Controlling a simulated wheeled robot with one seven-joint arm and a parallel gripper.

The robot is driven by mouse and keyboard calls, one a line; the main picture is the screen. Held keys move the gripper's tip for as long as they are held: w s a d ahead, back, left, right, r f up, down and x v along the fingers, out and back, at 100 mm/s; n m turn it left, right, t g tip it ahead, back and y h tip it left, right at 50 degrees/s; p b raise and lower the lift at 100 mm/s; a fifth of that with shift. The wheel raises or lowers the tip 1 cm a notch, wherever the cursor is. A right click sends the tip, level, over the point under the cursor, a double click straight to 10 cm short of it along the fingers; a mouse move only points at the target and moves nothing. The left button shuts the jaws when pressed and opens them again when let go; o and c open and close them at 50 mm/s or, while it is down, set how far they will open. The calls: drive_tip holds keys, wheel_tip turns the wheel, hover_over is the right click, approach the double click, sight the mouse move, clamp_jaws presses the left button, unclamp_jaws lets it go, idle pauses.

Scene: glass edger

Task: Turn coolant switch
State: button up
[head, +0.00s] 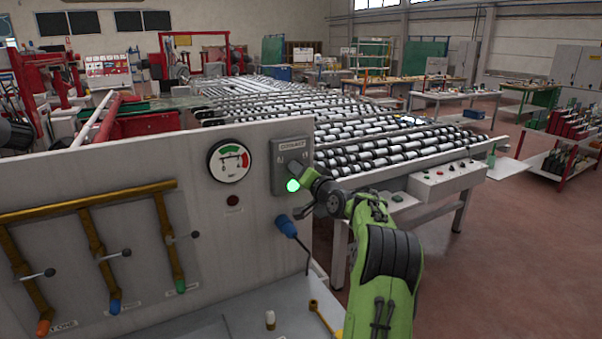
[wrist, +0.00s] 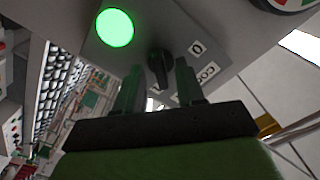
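The coolant switch is a black knob (wrist: 158,66) on a grey switch box (head: 292,152) fixed to the upper right of the pale panel. A lit green lamp (head: 293,185) is on the same box; in the wrist view the lamp (wrist: 115,27) is left of the knob. My gripper (head: 306,178) is at the box. In the wrist view its two dark fingers stand apart, with the knob between and just beyond their tips; contact cannot be told. In the head view my gripper hides the knob.
A round gauge (head: 229,161) and a dark red button (head: 233,200) are left of the box. Brass pipes with small levers (head: 115,254) are at left. A roller conveyor (head: 400,148) stands behind.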

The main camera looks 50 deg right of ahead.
drive_tip(key=b+v, duration=0.4)
drive_tip(key=v, duration=1.1)
drive_tip(key=shift+s+b, duration=0.3)
drive_tip(key=shift+s, duration=0.05)
drive_tip(key=shift+a, duration=0.1)
drive_tip(key=w+a+f+n+g+y, duration=0.2)
drive_tip(key=a+n+g+y, duration=0.15)
drive_tip(key=a, duration=0.95)
drive_tip(key=w+a+f+n+g+y, duration=0.2)
drive_tip(key=a+f+n, duration=0.15)
drive_tip(key=a, duration=0.95)
drive_tip(key=s+a+f+n+g, duration=0.2)
drive_tip(key=s+a, duration=0.4)
drive_tip(key=s, duration=0.5)
drive_tip(key=s+a+f+n+g, duration=0.2)
drive_tip(key=s+a+f+g, duration=0.2)
drive_tip(key=s, duration=0.6)
wheel_tip(320, 180, down, 2)
drive_tip(key=a, duration=0.3)
drive_tip(key=shift+s+n, duration=0.4)
